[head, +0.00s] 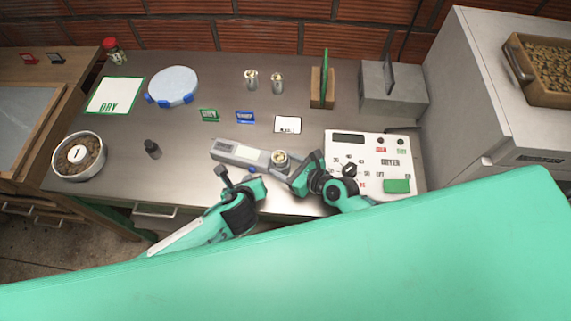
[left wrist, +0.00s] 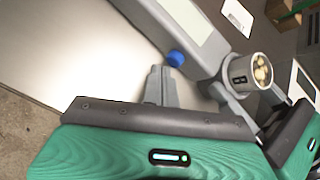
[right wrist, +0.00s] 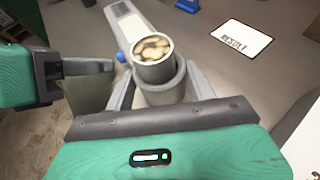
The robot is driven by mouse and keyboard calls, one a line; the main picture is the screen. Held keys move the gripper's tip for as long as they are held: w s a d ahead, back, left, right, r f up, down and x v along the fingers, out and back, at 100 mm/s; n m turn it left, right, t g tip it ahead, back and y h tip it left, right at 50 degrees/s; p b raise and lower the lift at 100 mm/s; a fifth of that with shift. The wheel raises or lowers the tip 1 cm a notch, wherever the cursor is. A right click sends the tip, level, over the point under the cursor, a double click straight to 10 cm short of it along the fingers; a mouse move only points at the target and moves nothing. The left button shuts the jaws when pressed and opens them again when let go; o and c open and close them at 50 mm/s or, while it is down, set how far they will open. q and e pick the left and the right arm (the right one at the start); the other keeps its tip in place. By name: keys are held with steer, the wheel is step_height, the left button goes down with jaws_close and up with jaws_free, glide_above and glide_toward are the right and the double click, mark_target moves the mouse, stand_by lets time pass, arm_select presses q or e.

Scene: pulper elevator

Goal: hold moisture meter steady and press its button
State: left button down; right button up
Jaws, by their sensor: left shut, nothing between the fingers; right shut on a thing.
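The moisture meter (head: 238,152) is a long grey-white device lying over the steel bench, with a cup of beans (head: 281,157) at its right end. My right gripper (right wrist: 160,92) is shut on the meter, around the grey part holding the cup. A blue button (left wrist: 175,58) sticks out of the meter's near side; it also shows in the right wrist view (right wrist: 120,56). My left gripper (left wrist: 160,85) is shut and empty, its fingertips right beside the button. I cannot tell whether they touch it. In the head view the left gripper (head: 237,177) is just in front of the meter.
A control panel (head: 372,150) with a dial stands to the right. A white result card (head: 288,124), green and blue signs (head: 245,116) and two small cups (head: 251,79) lie behind the meter. A dark small bottle (head: 152,149) and a round bean dish (head: 78,156) stand left.

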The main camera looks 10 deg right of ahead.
arm_select(q)
steer(key=shift+w+d, duration=0.3)
steer(key=shift+w, duration=0.15)
stand_by(0.4)
steer(key=shift+s+a, duration=0.55)
steer(key=shift+s, duration=0.35)
steer(key=shift+s+a, duration=0.5)
steer(key=shift+s, duration=0.35)
steer(key=shift+s+a, duration=0.5)
steer(key=shift+s, duration=0.4)
steer(key=shift+s+a, duration=0.5)
steer(key=shift+s, duration=0.35)
arm_select(e)
steer(key=o, duration=1.3)
